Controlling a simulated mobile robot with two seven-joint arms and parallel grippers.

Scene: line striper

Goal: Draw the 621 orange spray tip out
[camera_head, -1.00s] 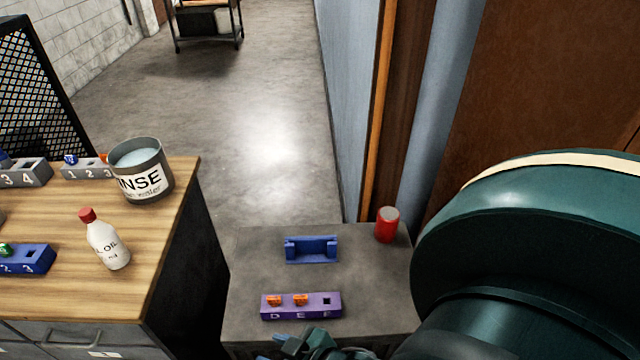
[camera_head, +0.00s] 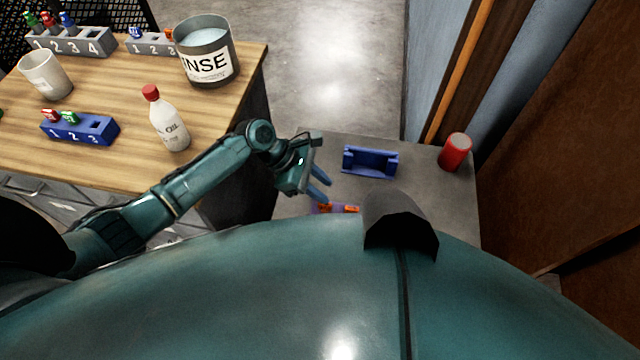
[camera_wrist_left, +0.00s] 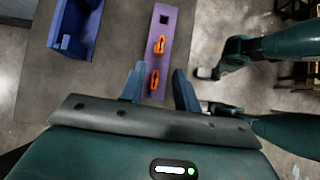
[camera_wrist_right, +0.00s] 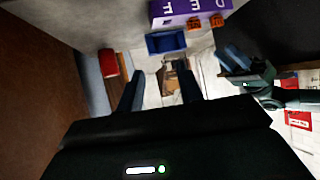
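The purple block (camera_wrist_left: 171,45) marked D, E, F lies on the small grey table. It holds two orange spray tips, and its end hole is empty. One orange tip (camera_wrist_left: 154,79) stands between the fingertips of my open left gripper (camera_wrist_left: 158,87); contact cannot be told. The other orange tip (camera_wrist_left: 159,45) stands in the middle hole. No number can be read on either. In the head view, my left gripper (camera_head: 318,187) is just above the block, and my body hides part of the block. My right gripper (camera_wrist_right: 160,88) is open and empty, away from the block.
A blue holder (camera_head: 370,163) and a red can (camera_head: 456,152) stand on the grey table (camera_head: 420,192). On the wooden bench (camera_head: 125,85) at left are an oil bottle (camera_head: 167,120), a rinse pot (camera_head: 205,55), a white cup (camera_head: 45,75) and numbered racks, near my left arm.

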